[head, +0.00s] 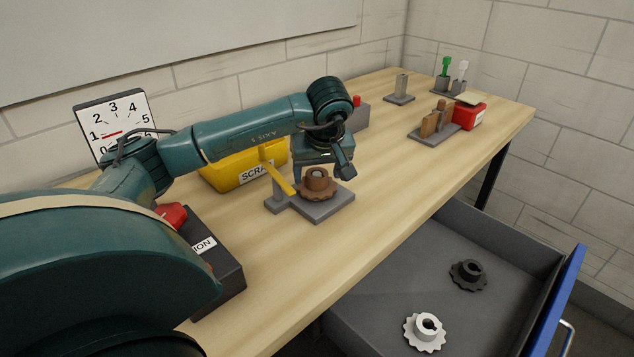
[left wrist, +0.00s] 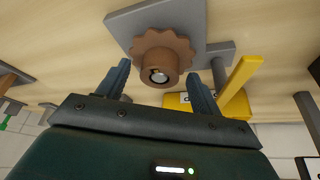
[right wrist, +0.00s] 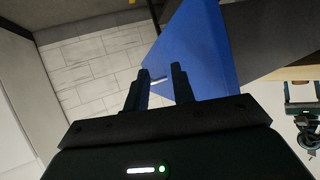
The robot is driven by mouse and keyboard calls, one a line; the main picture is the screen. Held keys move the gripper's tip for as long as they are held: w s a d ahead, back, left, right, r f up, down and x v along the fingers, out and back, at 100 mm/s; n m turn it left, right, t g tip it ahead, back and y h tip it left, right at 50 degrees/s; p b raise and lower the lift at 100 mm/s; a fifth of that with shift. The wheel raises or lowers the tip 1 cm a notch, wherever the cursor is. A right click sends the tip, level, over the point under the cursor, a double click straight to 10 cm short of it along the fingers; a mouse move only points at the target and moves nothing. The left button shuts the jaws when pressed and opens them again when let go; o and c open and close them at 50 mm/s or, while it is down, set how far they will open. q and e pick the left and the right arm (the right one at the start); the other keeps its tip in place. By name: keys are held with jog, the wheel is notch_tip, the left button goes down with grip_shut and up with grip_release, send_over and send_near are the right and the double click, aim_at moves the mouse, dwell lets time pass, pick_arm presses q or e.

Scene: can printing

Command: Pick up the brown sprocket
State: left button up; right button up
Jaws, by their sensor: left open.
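The brown sprocket (head: 318,187) sits on a grey plate (head: 330,208) on the table, with its hub up. In the left wrist view the sprocket (left wrist: 163,52) lies just ahead of my left gripper (left wrist: 160,80), and its hub is between the two fingers, with a gap on each side.
A yellow lever (head: 280,178) stands beside the sprocket's plate. A yellow scrap bin (head: 235,172) is behind it. An open drawer (head: 375,300) holds a white sprocket (head: 425,332) and a black sprocket (head: 468,274). A dark box (head: 215,262) sits at the near left. The table's right middle is clear.

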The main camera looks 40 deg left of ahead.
pick_arm(q)
jog(key=shift+w+a+f, duration=0.1)
jog(key=shift+a+f, duration=0.1)
jog(key=shift+f, duration=0.3)
jog(key=c, duration=1.1)
jog(key=shift+c, duration=0.2)
notch_tip(320, 180, up, 14)
jog(key=p, duration=0.4)
jog(key=shift+p, duration=0.35)
